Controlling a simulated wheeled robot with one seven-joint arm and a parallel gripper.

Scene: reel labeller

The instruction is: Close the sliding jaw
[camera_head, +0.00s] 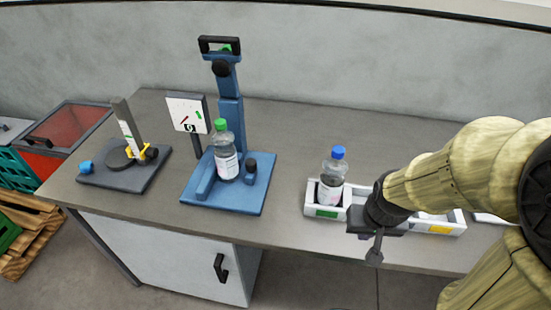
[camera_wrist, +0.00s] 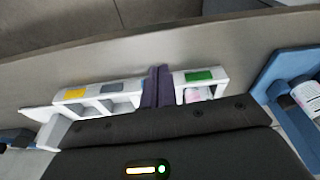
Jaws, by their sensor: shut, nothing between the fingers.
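The blue fixture (camera_head: 258,198) stands mid-table with a tall column and a black handle on top. A clear bottle with a green cap (camera_head: 226,158) stands upright on its base. A blue block (camera_head: 207,180) lies left of the bottle and a black knob (camera_head: 251,165) is right of it; I cannot tell for sure which part is the sliding jaw. My gripper (camera_head: 374,256) is shut and empty, in front of the white tray, well right of the fixture. The wrist view shows its fingers (camera_wrist: 157,86) together and a corner of the blue fixture (camera_wrist: 272,68) at right.
The white tray (camera_head: 312,198) has green and yellow labels; a blue-capped bottle (camera_head: 332,178) stands in its green-labelled section. My arm hides part of it. A dark stand (camera_head: 125,180) with a post and a sign (camera_head: 187,114) are further left. The table between fixture and tray is clear.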

